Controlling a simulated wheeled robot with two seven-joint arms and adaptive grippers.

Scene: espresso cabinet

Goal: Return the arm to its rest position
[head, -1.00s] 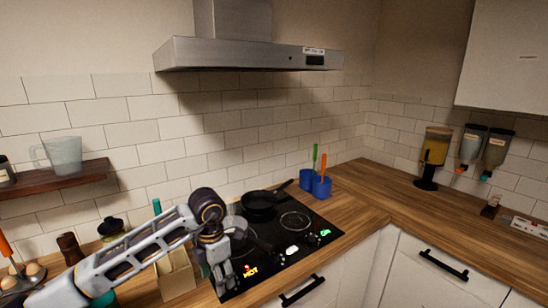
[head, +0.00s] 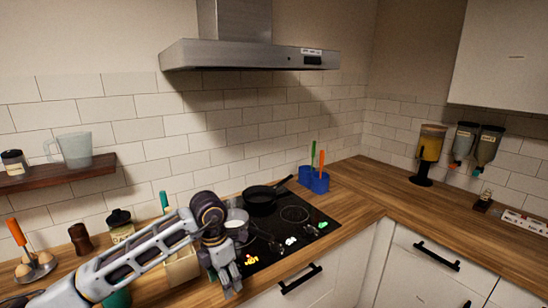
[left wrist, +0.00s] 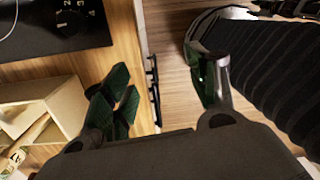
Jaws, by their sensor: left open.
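My left arm comes in from the left in the head view. Its gripper (head: 226,270) hangs pointing down by the front edge of the black cooktop (head: 294,214). In the left wrist view the two dark green fingertips (left wrist: 160,95) stand wide apart, with nothing between them. Below them are the counter's front edge and a black drawer handle. My right gripper is in neither view.
On the cooktop are a black frying pan (head: 265,194) and a small pot (head: 236,222), partly hidden by my arm. A wooden box (head: 182,268) stands close left of the gripper. Blue utensil holders (head: 318,181) are at the back. The right counter (head: 375,190) is largely clear.

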